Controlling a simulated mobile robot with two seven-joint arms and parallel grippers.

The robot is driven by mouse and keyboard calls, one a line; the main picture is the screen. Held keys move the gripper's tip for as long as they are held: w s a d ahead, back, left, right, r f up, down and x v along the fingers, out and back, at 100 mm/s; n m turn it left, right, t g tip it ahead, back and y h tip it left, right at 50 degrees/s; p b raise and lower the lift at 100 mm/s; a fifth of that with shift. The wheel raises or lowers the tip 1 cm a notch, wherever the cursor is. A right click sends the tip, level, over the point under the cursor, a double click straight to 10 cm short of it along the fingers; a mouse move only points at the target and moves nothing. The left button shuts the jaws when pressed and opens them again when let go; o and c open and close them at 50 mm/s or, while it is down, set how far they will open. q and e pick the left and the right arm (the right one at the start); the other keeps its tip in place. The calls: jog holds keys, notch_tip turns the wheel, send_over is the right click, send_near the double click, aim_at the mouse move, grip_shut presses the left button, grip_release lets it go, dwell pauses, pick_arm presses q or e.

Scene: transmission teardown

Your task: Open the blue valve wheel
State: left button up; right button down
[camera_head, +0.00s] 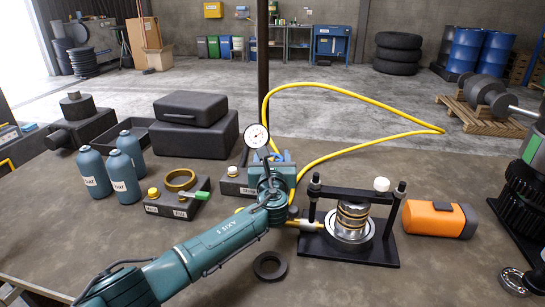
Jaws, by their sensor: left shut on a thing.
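The blue valve wheel (287,157) shows in part at the middle of the bench, behind and beside my left gripper, on the teal pump block (284,176). My left arm reaches in from the lower left. My left gripper (272,166) is at the wheel and shut on it, though its fingertips are mostly hidden by its own wrist. A white-faced gauge (257,136) stands just left of the wheel. A yellow hose (338,90) loops from beside the block to the back right. My right gripper is not in view.
A black press frame (350,252) holding a metal gear stack (351,219) stands close right of the arm. An orange-and-black case (438,219) lies farther right. A dark ring (270,266) lies in front. Teal bottles (125,177) and black cases (193,136) stand left.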

aim_at(272, 157)
pick_arm(q)
jog(key=shift+n+y+b, duration=0.6)
jog(key=shift+n+y, duration=0.6)
jog(key=shift+y, duration=0.7)
jog(key=o, duration=1)
notch_tip(272, 157, up, 10)
jog(key=shift+r, duration=0.1)
